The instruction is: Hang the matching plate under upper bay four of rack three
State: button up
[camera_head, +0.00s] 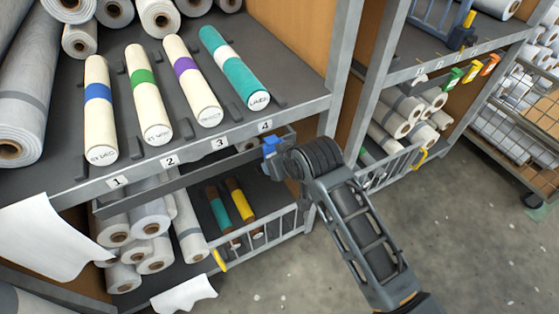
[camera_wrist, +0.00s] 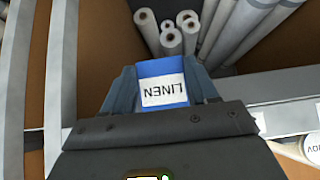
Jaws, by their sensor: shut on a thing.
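My gripper (camera_head: 277,160) is shut on a blue plate (camera_head: 270,144), just in front of the shelf edge and a little below label 4 (camera_head: 265,125). In the wrist view the plate (camera_wrist: 162,67) sits between both fingers (camera_wrist: 162,92), with a white label reading LINEN upside down. Upper bay four holds a teal roll (camera_head: 226,60) with a white band and a printed end label too small to read surely. Whether the plate touches the rack, and any hook there, I cannot tell.
Bays one to three hold cream rolls with blue (camera_head: 98,92), green (camera_head: 143,76) and purple (camera_head: 184,64) bands. Green (camera_head: 453,78), yellow (camera_head: 472,71) and orange (camera_head: 490,64) plates hang on the right rack. A lower barred shelf (camera_head: 270,228) lies below.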

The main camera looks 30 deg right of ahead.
jog(key=o, duration=1.4)
jog(key=v, duration=0.8)
jog(key=s+a+f+t, duration=0.2)
jog(key=s+f+t, duration=0.1)
jog(key=s, duration=1.6)
jog(key=s+d+r+t, duration=0.1)
jog(key=s+r+t, duration=0.1)
jog(key=s+r, duration=0.4)
jog(key=s+d+r+t, duration=0.1)
jog(key=s+r+t, duration=0.1)
jog(key=s+r, duration=0.4)
jog(key=s, duration=0.4)
jog(key=shift+s, duration=0.15)
